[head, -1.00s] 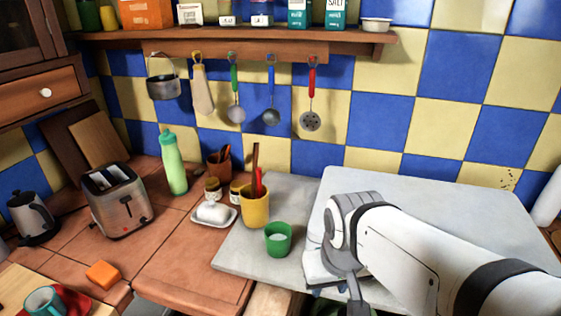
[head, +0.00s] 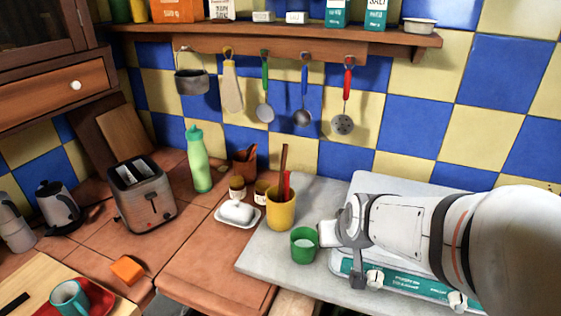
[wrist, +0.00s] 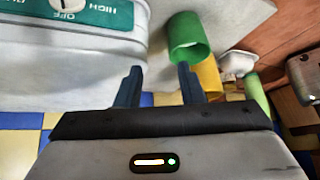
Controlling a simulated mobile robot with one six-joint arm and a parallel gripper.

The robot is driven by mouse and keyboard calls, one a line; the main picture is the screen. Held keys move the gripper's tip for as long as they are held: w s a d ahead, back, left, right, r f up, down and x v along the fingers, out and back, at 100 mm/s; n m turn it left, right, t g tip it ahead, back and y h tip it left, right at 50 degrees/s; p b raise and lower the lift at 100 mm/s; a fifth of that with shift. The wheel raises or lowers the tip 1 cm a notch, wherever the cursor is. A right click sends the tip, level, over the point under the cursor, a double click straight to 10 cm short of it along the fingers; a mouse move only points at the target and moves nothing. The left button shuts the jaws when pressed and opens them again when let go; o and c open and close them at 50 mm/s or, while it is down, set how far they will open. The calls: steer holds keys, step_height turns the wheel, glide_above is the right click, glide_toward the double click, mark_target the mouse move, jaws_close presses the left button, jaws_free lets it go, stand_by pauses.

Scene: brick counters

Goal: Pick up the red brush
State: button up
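A red handle, apparently the red brush (head: 287,186), stands upright in the yellow cup (head: 281,212), beside a brown wooden stick. Its lower end is hidden in the cup. In the wrist view the yellow cup (wrist: 208,78) shows partly behind my right finger and the green cup; I cannot make out the brush there. My gripper (wrist: 159,85) is open, with two dark fingers apart and nothing between them. In the head view my arm's end is just right of the green cup, apart from the brush; its fingers are not clear there.
A green cup (head: 304,245) stands right in front of the yellow cup. A white butter dish (head: 238,213) is to the left. The stove (head: 400,281) lies under my arm. Utensils hang from the rail (head: 300,58) above. Grey counter behind the cups is clear.

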steer(key=w+a+t+p, duration=0.1)
steer(key=w+a+t, duration=0.2)
steer(key=w, duration=0.4)
steer(key=t+y+p, duration=0.1)
steer(key=t+p, duration=0.2)
steer(key=t, duration=0.5)
glide_toward(287, 176)
steer(key=w, duration=0.4)
steer(key=shift+n, duration=0.3)
steer(key=w+p, duration=0.1)
steer(key=w, duration=0.3)
steer(key=w+a+p, duration=0.1)
steer(key=w, duration=0.2)
steer(key=shift+f+p, duration=0.2)
steer(key=shift+p, duration=0.1)
jaws_close()
